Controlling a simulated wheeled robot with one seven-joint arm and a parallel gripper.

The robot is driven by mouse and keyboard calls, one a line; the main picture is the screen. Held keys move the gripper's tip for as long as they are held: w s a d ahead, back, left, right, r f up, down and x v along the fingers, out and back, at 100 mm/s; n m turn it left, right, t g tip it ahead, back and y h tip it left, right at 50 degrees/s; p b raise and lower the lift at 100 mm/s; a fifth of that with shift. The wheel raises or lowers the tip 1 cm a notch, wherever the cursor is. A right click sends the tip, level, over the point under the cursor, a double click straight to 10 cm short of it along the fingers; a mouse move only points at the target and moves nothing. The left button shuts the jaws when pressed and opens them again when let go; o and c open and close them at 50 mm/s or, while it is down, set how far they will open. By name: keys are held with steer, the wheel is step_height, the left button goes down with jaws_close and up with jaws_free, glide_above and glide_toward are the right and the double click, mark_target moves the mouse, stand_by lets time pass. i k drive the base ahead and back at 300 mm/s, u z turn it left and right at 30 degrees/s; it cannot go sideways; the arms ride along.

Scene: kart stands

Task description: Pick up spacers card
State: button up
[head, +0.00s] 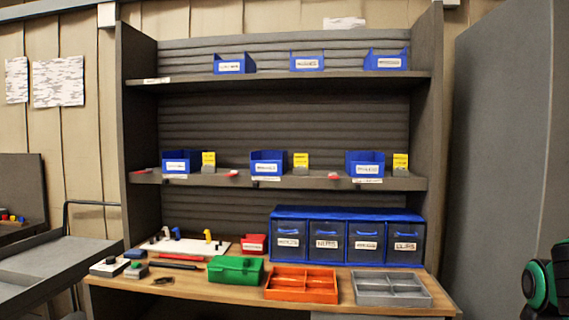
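Three yellow cards stand upright in small grey holders on the middle shelf: a left card (209,158), a middle card (301,160) and a right card (400,160). Each stands just right of a blue bin. Their print is too small to read, so I cannot tell which is the spacers card. My gripper is not in view. Only a black and green part of my arm (543,287) shows at the lower right edge, well apart from the shelf.
The middle shelf (240,182) holds a left bin (182,161), a middle bin (268,162) and a right bin (365,163). Small red items lie along its front edge. Below, the wooden bench (220,292) carries a green box (236,270), an orange tray (301,284) and blue-topped drawers (345,213).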

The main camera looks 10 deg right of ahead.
mark_target(400, 161)
steer(key=u, duration=0.05)
steer(key=i, duration=1)
steer(key=z, duration=0.05)
